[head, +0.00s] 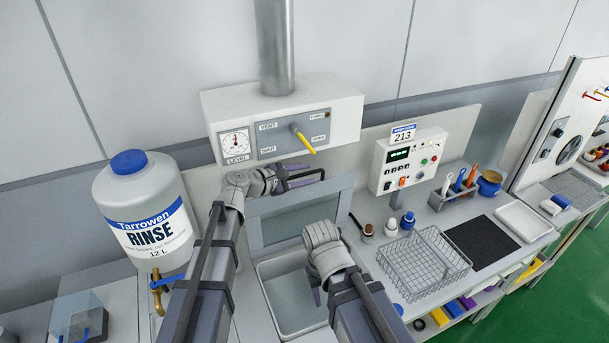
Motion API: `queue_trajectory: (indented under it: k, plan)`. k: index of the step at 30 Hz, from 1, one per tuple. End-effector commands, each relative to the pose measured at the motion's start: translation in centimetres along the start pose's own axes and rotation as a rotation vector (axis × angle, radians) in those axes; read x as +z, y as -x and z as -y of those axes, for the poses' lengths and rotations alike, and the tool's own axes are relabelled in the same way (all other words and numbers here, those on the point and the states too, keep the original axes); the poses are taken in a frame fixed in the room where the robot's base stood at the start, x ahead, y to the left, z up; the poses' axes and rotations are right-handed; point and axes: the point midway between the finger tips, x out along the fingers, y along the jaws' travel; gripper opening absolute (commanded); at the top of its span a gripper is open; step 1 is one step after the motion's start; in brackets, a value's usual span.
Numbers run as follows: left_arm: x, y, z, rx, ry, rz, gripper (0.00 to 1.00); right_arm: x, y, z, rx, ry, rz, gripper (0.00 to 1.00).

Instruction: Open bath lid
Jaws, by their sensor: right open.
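The bath lid (285,222), a grey frame around a clear pane, stands raised at the back of the bath, below the hood. The bath (287,305) is a pale rectangular basin, and its inside shows in front of the lid. My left gripper (312,178) is at the lid's top edge, just under the hood. Its dark fingers are small here, and I cannot tell whether they grip the lid. My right gripper (318,292) is open and points down over the bath's right side. My forearms hide parts of the bath's rim.
A ventilation hood (350,108) with a yellow lever (304,140) hangs close above the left gripper. A rinse bottle (146,205) stands left. Right of the bath are small bottles (407,221), a wire basket (424,265), a control box (411,163) and a black mat (481,244).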

Motion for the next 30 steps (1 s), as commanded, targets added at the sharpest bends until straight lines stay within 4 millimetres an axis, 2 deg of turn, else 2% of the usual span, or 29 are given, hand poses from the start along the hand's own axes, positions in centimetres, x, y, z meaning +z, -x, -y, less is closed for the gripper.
queue_trajectory:
  k: [1, 10, 30]
  plan:
    - [0.0, 0.01, 0.0, 0.0, 0.0, 0.0, 0.34, 0.0, 0.0, 0.0, 0.0, 0.0, 0.0, 0.5]
    - [-0.01, 0.02, 0.01, 0.0, 0.0, 0.0, 0.01, 0.0, 0.0, 0.0, 0.0, 0.0, 0.0, 0.5]
    - [-0.02, 0.03, 0.02, 0.0, 0.0, 0.0, 0.0, 0.0, -0.01, 0.0, 0.0, 0.0, 0.0, 0.5]
